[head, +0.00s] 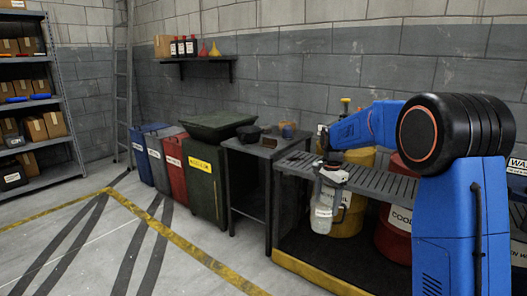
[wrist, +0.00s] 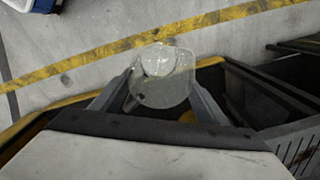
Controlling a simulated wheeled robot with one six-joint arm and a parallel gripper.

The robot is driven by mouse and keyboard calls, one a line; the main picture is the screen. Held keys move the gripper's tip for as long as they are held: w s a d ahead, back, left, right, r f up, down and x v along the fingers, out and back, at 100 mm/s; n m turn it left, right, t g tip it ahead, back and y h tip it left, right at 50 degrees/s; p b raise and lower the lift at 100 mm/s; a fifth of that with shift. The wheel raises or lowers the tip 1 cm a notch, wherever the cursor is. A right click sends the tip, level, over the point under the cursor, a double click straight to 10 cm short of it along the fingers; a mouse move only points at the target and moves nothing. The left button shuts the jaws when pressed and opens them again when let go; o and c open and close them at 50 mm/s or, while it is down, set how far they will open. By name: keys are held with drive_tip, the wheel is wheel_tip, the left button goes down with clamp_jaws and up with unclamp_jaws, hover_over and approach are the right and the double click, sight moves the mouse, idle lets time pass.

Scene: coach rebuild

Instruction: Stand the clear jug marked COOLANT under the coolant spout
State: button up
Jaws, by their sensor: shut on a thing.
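My gripper (head: 330,178) is shut on the clear jug (head: 322,215), which carries a white label too small to read. It holds the jug upright in front of the slatted grey bench (head: 352,178), above the black drip tray. In the wrist view the jug (wrist: 162,88) sits between my two fingers, seen from above with its round mouth. A red drum (head: 398,236) with a white label starting "COO" stands under the bench, partly hidden by my arm. I cannot make out a coolant spout.
A yellow drum (head: 347,222) stands behind the jug. A dark tray with a yellow edge (head: 315,275) lies below. A small table (head: 262,150) and a green bin (head: 204,180) stand to the left. The floor at front left is clear.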

drive_tip(key=w+d+f+n, duration=0.2)
drive_tip(key=f+n, duration=0.2)
drive_tip(key=f, duration=0.8)
drive_tip(key=w+d+f+n, duration=0.1)
drive_tip(key=w+f+n, duration=0.25)
drive_tip(key=f, duration=0.75)
drive_tip(key=w+d+f+n, duration=0.15)
drive_tip(key=f+n, duration=0.25)
drive_tip(key=f, duration=0.8)
drive_tip(key=s+f, duration=0.5)
drive_tip(key=s, duration=0.8)
drive_tip(key=shift+s+d, duration=0.2)
drive_tip(key=shift+d, duration=0.05)
drive_tip(key=shift+w+a+n, duration=0.1)
drive_tip(key=shift+n, duration=0.15)
